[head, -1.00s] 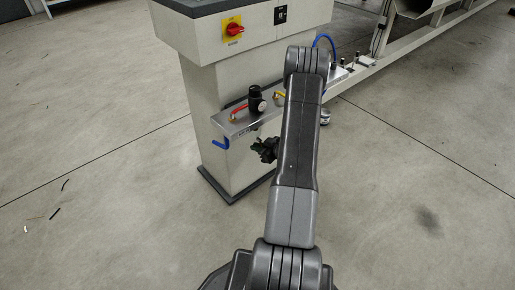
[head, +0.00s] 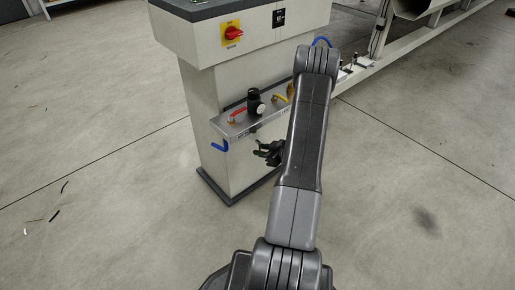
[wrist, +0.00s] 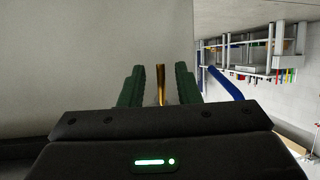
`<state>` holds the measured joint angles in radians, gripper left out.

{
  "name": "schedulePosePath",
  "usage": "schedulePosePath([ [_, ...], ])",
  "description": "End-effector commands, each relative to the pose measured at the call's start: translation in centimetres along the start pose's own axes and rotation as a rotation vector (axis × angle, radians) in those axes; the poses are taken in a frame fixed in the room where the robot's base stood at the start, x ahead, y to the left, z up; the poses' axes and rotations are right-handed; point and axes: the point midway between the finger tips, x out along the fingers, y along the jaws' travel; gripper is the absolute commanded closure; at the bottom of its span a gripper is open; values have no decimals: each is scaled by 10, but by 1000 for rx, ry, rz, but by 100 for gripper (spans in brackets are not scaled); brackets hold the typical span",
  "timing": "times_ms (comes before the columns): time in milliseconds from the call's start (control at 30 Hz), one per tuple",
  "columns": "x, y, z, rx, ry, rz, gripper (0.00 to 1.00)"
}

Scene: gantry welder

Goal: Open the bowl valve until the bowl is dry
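In the wrist view my gripper (wrist: 160,88) has its two green-padded fingers apart. A thin upright brass rod (wrist: 161,84) shows between them, with gaps on both sides; I cannot tell how far beyond the fingertips it is. In the head view my gripper (head: 264,150) is just below the shelf on the console's front, partly behind my arm. On the shelf stand a black knob (head: 254,100), a red handle (head: 237,114) and a yellow handle (head: 279,98). I cannot make out the bowl or which part is its valve.
The grey console (head: 195,110) carries a red rotary switch (head: 233,33). The floor around is mostly clear.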

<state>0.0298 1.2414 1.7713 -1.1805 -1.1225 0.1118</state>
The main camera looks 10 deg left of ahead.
Motion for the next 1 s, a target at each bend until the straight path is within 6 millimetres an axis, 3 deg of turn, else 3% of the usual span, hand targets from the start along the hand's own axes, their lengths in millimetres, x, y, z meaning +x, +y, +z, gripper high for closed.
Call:
schedulePosePath([
  [200,-53,2,-2,3,0,5,70],
  [433,-90,1,-2,1,1,3,70],
  [633,-104,0,-1,0,1,1,70],
  [1000,-106,0,0,0,1,0,70],
])
